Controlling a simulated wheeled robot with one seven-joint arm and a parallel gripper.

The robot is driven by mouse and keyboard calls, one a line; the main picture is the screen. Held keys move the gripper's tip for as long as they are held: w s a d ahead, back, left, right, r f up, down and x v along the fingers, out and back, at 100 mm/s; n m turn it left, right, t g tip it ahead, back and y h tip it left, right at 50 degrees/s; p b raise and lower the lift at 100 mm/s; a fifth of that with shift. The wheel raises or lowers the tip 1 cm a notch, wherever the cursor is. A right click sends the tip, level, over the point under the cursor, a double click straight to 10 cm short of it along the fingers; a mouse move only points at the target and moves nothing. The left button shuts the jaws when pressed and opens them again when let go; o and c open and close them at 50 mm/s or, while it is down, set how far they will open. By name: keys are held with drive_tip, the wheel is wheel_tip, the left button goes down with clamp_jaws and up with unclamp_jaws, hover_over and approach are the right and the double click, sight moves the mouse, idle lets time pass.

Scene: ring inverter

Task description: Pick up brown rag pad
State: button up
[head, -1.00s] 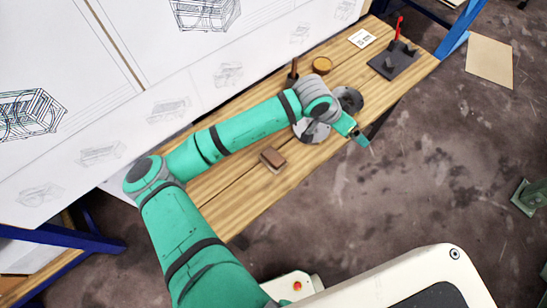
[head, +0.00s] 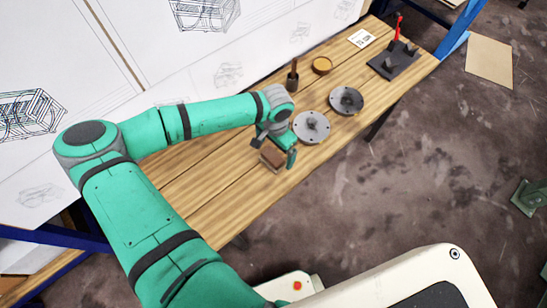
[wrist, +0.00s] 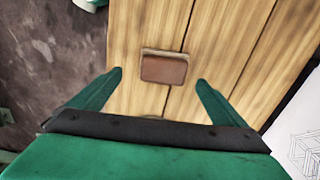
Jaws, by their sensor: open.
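The brown rag pad (head: 272,156) is a small block with a brown face and a paler edge, lying on the wooden table. In the wrist view the pad (wrist: 164,68) lies flat across a plank seam, a little beyond the fingertips and between their lines. My gripper (head: 277,153) is right at the pad in the head view, with one finger on its right side; the other is partly hidden. In the wrist view my gripper (wrist: 158,76) is open and empty, its two green fingers spread wider than the pad. Nothing is held.
Two grey round discs (head: 311,126) (head: 346,100) lie to the right of the gripper. A dark cup with a brown handle (head: 292,78), a round amber dish (head: 321,65) and a dark block with a red tool (head: 394,60) stand farther back. A white drawing board (head: 110,85) rises along the table's rear.

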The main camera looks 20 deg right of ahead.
sight(273, 156)
drive_tip(key=shift+w+a+f, duration=0.15)
drive_tip(key=shift+f, duration=1.25)
drive_tip(key=shift+w+a+f, duration=0.15)
drive_tip(key=shift+f, duration=1.2)
drive_tip(key=c, duration=1.2)
